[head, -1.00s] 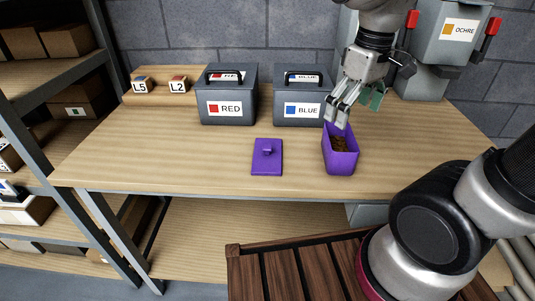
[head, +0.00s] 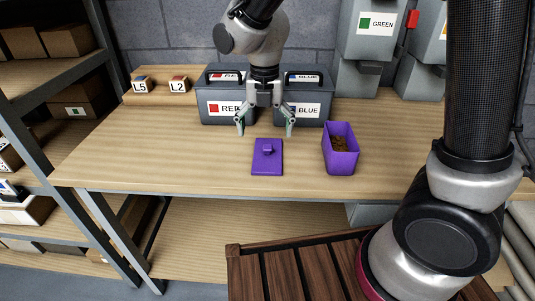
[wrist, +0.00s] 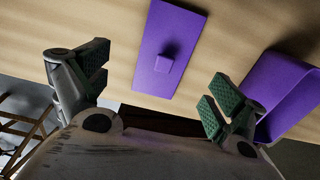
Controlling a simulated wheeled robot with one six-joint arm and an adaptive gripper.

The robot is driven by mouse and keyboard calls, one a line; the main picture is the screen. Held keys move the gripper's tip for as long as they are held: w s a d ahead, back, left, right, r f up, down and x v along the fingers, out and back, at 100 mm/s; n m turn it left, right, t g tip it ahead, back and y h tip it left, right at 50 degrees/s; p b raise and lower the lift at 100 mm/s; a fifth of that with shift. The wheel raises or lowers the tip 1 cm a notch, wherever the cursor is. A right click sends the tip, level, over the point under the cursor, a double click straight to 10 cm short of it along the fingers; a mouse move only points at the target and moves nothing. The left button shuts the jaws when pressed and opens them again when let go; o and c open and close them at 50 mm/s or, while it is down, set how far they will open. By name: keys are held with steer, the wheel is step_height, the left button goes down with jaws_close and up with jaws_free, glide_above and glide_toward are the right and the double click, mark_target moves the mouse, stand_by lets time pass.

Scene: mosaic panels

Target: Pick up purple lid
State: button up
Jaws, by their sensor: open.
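The purple lid (head: 267,161) lies flat on the wooden table, with a small knob (head: 267,149) on top. My gripper (head: 265,132) is open and empty, pointing down above the table, over or just behind the lid's far edge. In the wrist view the lid (wrist: 158,72) shows ahead between the two spread fingers, and my gripper (wrist: 155,88) does not touch it. The purple bin (head: 342,162) stands open to the right of the lid with brown stuff inside. In the wrist view the bin (wrist: 285,90) is partly hidden by the right finger.
Grey boxes labelled RED (head: 223,112) and BLUE (head: 315,110) stand close behind my gripper. The table (head: 165,150) is clear left of the lid.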

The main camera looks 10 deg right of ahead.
mark_target(268, 148)
steer(key=f, duration=0.4)
steer(key=s+f, duration=0.1)
steer(key=f, duration=0.1)
steer(key=shift+d+f, duration=0.1)
steer(key=shift+d, duration=0.15)
steer(key=c, duration=1.3)
